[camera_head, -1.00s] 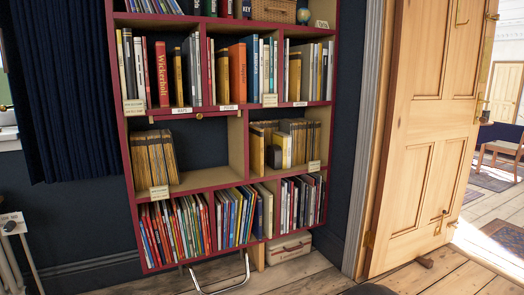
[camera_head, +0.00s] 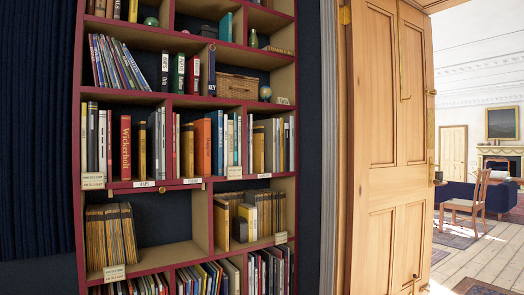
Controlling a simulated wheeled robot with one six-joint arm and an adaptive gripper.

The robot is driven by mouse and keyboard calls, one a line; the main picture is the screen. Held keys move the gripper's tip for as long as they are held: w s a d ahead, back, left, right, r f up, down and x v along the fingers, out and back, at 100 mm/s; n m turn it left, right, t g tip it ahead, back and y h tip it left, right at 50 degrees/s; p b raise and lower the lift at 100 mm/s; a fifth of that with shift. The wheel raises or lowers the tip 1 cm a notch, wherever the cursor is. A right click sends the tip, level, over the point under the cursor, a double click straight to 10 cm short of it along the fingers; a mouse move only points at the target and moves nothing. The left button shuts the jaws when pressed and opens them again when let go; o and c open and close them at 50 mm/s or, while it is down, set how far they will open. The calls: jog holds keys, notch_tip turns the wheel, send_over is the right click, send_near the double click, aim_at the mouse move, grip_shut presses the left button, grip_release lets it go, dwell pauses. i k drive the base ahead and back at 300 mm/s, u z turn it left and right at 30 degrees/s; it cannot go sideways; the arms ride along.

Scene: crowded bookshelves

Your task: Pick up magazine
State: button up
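A tall bookshelf with dark red edges (camera_head: 166,97) holds rows of upright books and thin volumes. Slanted thin, magazine-like volumes (camera_head: 118,62) lean in the upper left compartment. A tight row of tan-spined thin volumes (camera_head: 110,237) stands in the lower left compartment, and similar tan ones (camera_head: 248,215) stand at the lower right. Thin coloured spines (camera_head: 205,279) show along the bottom, cut off by the frame. I cannot tell which of these is the magazine. My gripper is not in view.
A wicker box (camera_head: 237,86) and a small globe (camera_head: 265,92) sit on an upper shelf. An open wooden door (camera_head: 385,150) stands right of the shelf. Beyond it are a chair (camera_head: 467,200), a blue sofa (camera_head: 490,197) and open wooden floor. A dark curtain (camera_head: 35,130) hangs at left.

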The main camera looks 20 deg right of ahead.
aim_at(221, 207)
jog(key=u, duration=0.5)
jog(key=i, duration=2.35)
jog(key=z, duration=0.65)
